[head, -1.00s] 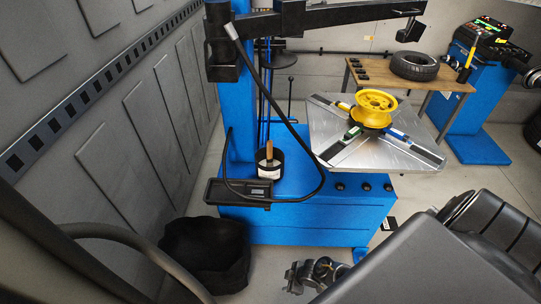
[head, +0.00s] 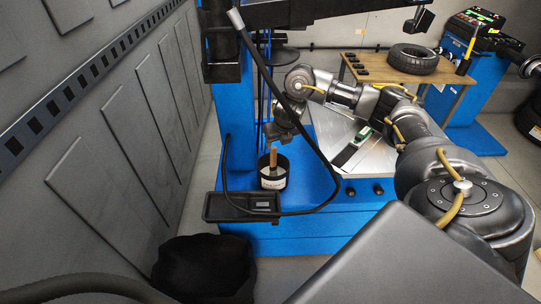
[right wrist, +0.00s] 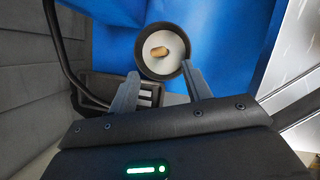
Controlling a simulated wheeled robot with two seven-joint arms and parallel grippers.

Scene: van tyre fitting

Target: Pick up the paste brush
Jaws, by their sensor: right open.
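The paste brush (head: 274,157) stands in a round dark pot with a pale band (head: 284,176) on the blue tyre machine's base; its wooden handle sticks up. In the right wrist view the handle end (right wrist: 160,51) shows inside the pot's rim (right wrist: 142,62). My right gripper (head: 270,142) is just above the handle in the head view. In the right wrist view its two fingers are apart, with the pot beyond and between their tips and nothing held. The brush's lower end is hidden in the pot. My left gripper is not in view.
A black hose (head: 290,110) loops down close by the pot and my right wrist. The machine's blue column stands to the left. A tyre (head: 413,59) lies on a bench behind.

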